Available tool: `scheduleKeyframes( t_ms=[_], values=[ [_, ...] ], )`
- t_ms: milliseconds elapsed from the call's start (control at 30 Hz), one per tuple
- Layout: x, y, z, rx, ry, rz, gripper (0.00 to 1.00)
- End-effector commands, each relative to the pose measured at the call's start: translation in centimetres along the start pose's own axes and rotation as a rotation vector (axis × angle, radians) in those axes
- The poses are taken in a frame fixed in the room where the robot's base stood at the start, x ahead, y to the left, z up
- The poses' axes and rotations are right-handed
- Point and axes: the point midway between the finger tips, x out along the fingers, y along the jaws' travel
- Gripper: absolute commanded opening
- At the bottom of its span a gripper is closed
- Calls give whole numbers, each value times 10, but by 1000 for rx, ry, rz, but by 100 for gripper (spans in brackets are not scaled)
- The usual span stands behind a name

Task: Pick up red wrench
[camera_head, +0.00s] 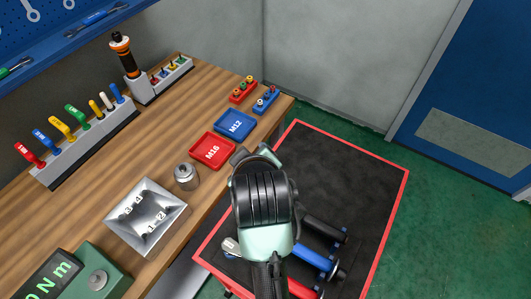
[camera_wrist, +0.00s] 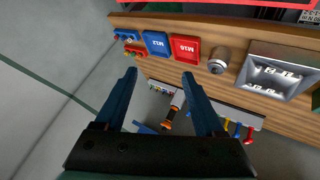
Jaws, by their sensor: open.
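A red-handled tool (camera_head: 30,154), which I take to be the red wrench, stands at the near left end of a grey rack (camera_head: 95,148) on the wooden bench. Its lower part is hidden in the rack. It also shows in the wrist view (camera_wrist: 249,135), at the right end of the row. My gripper (camera_wrist: 159,75) is open and empty, with its two blue fingers apart. The fingers point over the bench, well to the left of the red tool in the wrist view. In the head view my arm hides most of the gripper.
Blue, yellow and green handles stand beside the red one. A red M16 tray (camera_head: 213,151), blue M12 tray (camera_head: 235,124), metal cylinder (camera_head: 186,177) and silver numbered tray (camera_head: 146,218) lie on the bench. A black-and-orange tool (camera_head: 126,56) stands behind. A blue shelf (camera_head: 60,52) overhangs the bench.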

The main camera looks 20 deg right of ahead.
Motion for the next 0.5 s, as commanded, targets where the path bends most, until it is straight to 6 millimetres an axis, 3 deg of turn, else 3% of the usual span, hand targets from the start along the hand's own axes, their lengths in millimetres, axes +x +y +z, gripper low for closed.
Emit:
scheduleKeyframes(
  t_ms=[33, 100, 200, 367, 500],
  values=[
    [-3, -17, 44, -47, -158, -103, 71],
    [-6, -46, 99, -108, -319, -239, 71],
    [-20, -77, 153, -167, -470, -398, 71],
    [-34, -102, 192, -206, -569, -526, 71],
    [-21, -114, 208, -211, -581, -543, 71]
  ],
)
